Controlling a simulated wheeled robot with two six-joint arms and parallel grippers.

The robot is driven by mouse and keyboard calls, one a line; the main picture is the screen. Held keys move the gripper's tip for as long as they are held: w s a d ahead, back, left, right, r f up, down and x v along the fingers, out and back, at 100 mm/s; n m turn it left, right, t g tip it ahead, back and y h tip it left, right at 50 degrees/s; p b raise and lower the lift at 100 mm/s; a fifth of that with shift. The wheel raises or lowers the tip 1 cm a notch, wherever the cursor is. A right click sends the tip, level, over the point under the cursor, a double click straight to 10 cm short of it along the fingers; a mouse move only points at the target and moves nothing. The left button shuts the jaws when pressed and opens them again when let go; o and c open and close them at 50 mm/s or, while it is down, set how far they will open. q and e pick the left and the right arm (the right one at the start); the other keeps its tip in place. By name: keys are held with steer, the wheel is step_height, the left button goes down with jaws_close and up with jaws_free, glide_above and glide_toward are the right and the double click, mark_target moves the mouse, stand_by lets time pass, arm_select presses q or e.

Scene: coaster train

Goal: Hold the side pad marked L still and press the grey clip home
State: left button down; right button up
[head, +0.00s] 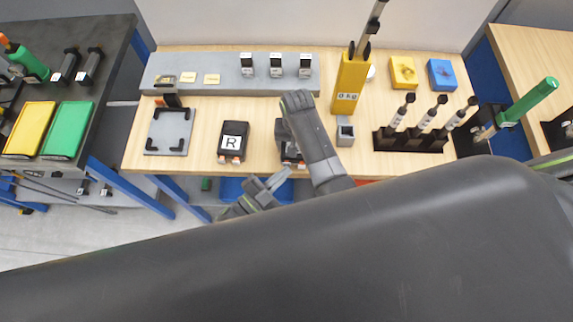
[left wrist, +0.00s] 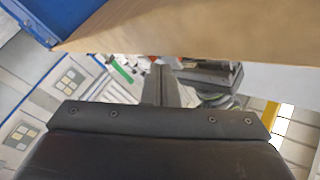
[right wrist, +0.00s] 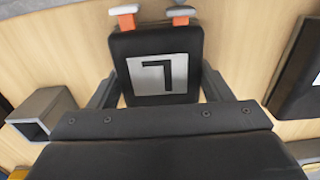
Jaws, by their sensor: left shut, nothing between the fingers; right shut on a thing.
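The side pad marked L (right wrist: 158,72) is a black block with a pale letter plate, on the table in the right wrist view. My right gripper (right wrist: 165,95) is shut on it, one finger along each side. In the head view the pad (head: 281,137) is partly hidden by my right arm. My left gripper (head: 278,181) is shut and empty just off the table's front edge, near the pad; its closed fingers show in the left wrist view (left wrist: 160,85).
The pad marked R (head: 234,139) lies left of the L pad. A grey open box (head: 345,131) and a yellow holder (head: 350,85) stand to the right, then a black rack (head: 412,140). A grey plate (head: 169,131) lies at the left. A grey shelf (head: 215,78) runs behind.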

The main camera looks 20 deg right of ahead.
arm_select(q)
steer(key=shift+w, duration=0.3)
stand_by(0.5)
steer(key=shift+s+a, duration=0.15)
steer(key=shift+s, duration=0.45)
steer(key=shift+s+a, duration=0.15)
steer(key=shift+s, duration=0.45)
steer(key=shift+s+a, duration=0.25)
steer(key=shift+s, duration=0.55)
steer(key=shift+s+a, duration=0.25)
steer(key=shift+s, duration=0.55)
steer(key=shift+s+a, duration=0.25)
steer(key=shift+s, duration=0.55)
arm_select(e)
steer(key=o, duration=1.3)
